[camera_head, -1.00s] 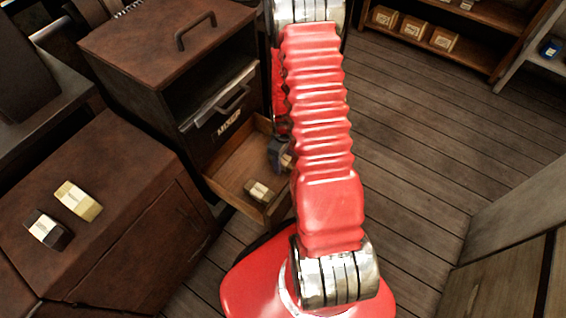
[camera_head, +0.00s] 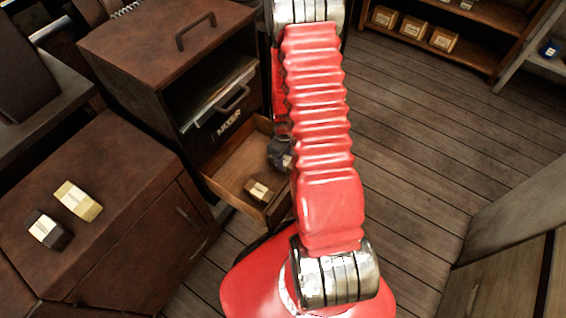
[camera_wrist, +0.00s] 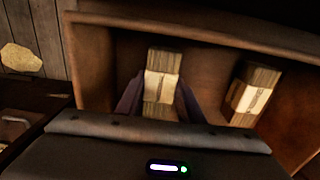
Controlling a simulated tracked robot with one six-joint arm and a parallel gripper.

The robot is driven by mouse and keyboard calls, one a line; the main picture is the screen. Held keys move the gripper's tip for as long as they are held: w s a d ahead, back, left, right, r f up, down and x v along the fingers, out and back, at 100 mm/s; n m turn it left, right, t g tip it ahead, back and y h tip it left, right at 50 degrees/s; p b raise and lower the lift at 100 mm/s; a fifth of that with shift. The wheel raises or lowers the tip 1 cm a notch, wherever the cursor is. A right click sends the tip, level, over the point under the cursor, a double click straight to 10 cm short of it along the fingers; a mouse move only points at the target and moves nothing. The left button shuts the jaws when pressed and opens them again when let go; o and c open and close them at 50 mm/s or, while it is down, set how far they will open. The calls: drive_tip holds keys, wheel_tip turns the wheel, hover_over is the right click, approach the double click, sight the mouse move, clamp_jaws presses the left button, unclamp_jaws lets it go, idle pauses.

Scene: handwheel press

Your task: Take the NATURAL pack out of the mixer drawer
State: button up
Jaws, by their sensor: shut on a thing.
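The mixer drawer (camera_head: 235,165) is pulled open below the black MIXER front. In the wrist view, two tan packs with pale labels are inside the drawer (camera_wrist: 90,70). My gripper (camera_wrist: 160,98) is shut on the left pack (camera_wrist: 162,85), with a dark finger on each side. The other pack (camera_wrist: 248,95) lies apart to the right; it also shows near the drawer's front in the head view (camera_head: 260,190). The labels are too small to read, so I cannot tell which is NATURAL. In the head view my gripper (camera_head: 281,152) is partly hidden by my arm.
A brown cabinet top (camera_head: 110,200) at left bears a pale pack (camera_head: 78,200) and a dark pack (camera_head: 47,230). A shelf (camera_head: 465,55) with several packs stands at the back right. The plank floor right of my arm is clear.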

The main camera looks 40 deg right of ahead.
drive_tip(key=shift+r, duration=0.1)
wheel_tip(320, 180, up, 18)
drive_tip(key=shift+f, duration=0.1)
idle(0.8)
idle(0.5)
